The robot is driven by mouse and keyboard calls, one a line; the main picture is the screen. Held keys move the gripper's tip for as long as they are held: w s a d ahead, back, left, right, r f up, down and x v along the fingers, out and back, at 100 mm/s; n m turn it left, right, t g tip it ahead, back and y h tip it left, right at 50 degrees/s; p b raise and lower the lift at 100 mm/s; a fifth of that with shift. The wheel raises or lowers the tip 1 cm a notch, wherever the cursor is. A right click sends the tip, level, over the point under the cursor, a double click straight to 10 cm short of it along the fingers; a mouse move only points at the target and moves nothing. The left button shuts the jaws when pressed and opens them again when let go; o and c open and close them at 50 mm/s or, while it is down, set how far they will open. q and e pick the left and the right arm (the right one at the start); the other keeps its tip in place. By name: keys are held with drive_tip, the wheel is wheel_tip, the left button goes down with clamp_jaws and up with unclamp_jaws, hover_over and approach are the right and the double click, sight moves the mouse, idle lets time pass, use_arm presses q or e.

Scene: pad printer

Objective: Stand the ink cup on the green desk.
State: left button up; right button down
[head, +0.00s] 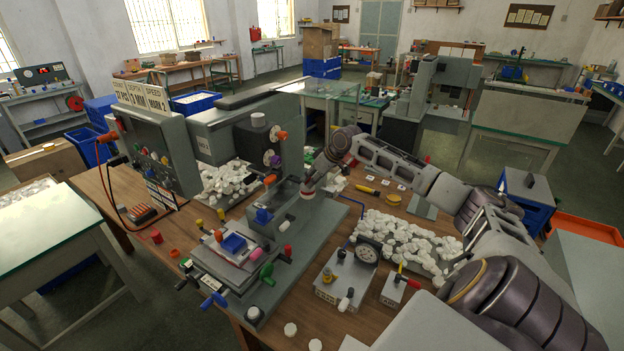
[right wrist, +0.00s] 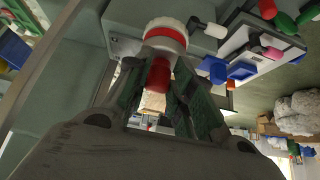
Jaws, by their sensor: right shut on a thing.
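My right gripper (head: 309,183) reaches in from the right to the middle of the pad printer (head: 262,215) and points down there. In the right wrist view the gripper (right wrist: 165,85) is shut on a small red and white cup-like part, which I take for the ink cup (right wrist: 166,32). In the head view the ink cup (head: 307,194) is small and partly hidden below the fingers. I cannot tell whether it touches the printer. A desk with a pale green top (head: 45,230) stands at the left. My left gripper is not in view.
The wooden bench (head: 180,225) carries the printer, heaps of white parts (head: 400,240), a dial gauge stand (head: 350,270) and a small yellow-handled tool (head: 367,190). Another greenish-topped table (head: 345,92) stands behind. The left desk top looks mostly clear.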

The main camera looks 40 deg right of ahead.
drive_tip(key=shift+w+f+m+h, duration=0.1)
drive_tip(key=shift+f+m+h, duration=0.1)
drive_tip(key=shift+m+h, duration=0.15)
drive_tip(key=m, duration=0.1)
drive_tip(key=r+m+h, duration=0.1)
drive_tip(key=s+r+m+h, duration=0.1)
drive_tip(key=m, duration=0.1)
drive_tip(key=shift+d+r, duration=0.2)
drive_tip(key=shift+d, duration=0.1)
drive_tip(key=s+a+f+n, duration=0.1)
drive_tip(key=s+a+f, duration=0.1)
drive_tip(key=a, duration=0.9)
drive_tip(key=s+a+f, duration=0.2)
drive_tip(key=a, duration=0.9)
drive_tip(key=s+a+f, duration=0.8)
drive_tip(key=a+f, duration=0.2)
drive_tip(key=a, duration=0.2)
drive_tip(key=shift+f+n+y+p, duration=0.3)
drive_tip(key=shift+n+y, duration=0.05)
drive_tip(key=shift+y, duration=0.1)
